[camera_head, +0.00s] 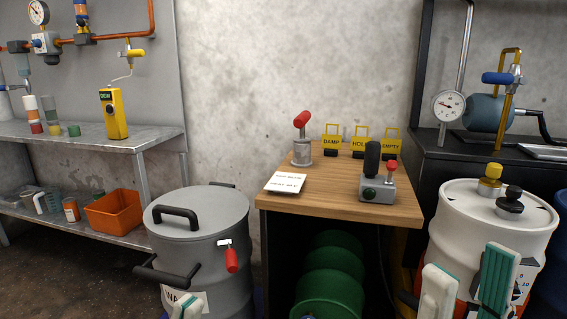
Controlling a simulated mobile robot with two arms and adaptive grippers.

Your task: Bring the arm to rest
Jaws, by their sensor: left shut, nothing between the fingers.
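My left gripper (187,306) shows only as fingertips at the bottom edge, in front of the grey drum (205,235). It is shut with nothing in it; the rest of it is out of the picture. My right gripper (469,262) is at the bottom right, with its two white-and-teal fingers standing apart. It is in front of the white drum (455,225), and I see nothing held between the fingers. Whether the fingers touch the drum I cannot tell.
A wooden table (330,200) carries yellow tags, a control box (377,188) and a red-handled metal cylinder (302,150). Green drums (335,262) stand under it. A metal shelf (140,140) is at left, a black bench (440,150) with a gauge at right.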

